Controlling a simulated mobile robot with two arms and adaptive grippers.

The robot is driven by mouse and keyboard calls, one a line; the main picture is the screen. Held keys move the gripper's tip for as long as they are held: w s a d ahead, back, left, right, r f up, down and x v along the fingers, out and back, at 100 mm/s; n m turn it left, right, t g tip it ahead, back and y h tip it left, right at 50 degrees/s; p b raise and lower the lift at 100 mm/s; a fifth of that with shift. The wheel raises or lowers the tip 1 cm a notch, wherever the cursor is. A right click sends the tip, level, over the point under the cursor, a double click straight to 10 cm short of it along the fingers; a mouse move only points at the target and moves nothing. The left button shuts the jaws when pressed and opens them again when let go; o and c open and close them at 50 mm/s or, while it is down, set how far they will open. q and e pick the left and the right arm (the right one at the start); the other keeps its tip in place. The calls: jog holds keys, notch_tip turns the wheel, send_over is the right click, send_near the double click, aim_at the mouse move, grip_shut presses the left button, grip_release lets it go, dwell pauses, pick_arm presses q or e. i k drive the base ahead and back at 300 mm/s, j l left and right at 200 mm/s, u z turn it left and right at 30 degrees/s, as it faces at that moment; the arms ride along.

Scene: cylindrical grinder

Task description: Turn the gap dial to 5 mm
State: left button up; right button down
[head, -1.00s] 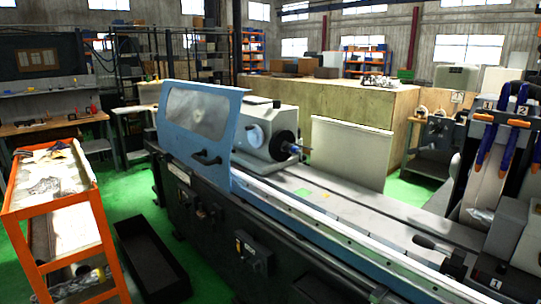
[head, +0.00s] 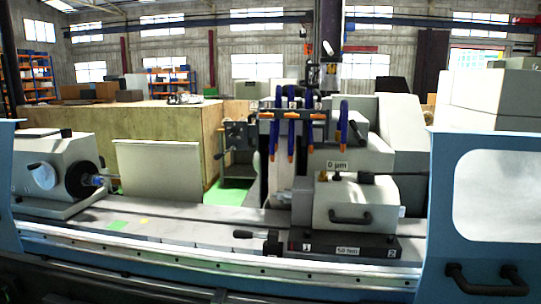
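A black-knobbed lever (head: 244,234) sticks out left of that strip. I cannot tell which part is the gap dial. Neither of my grippers shows.
The blue guard with a window (head: 487,215) stands at the right. The headstock with a black chuck (head: 80,180) is at the left. Blue hoses with orange tips (head: 290,130) hang above the bed. The machine's front rail (head: 190,256) runs across the foreground.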

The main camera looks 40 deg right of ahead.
aim_at(234, 131)
jog(key=i+l+z, duration=0.1)
jog(key=z, duration=1.35)
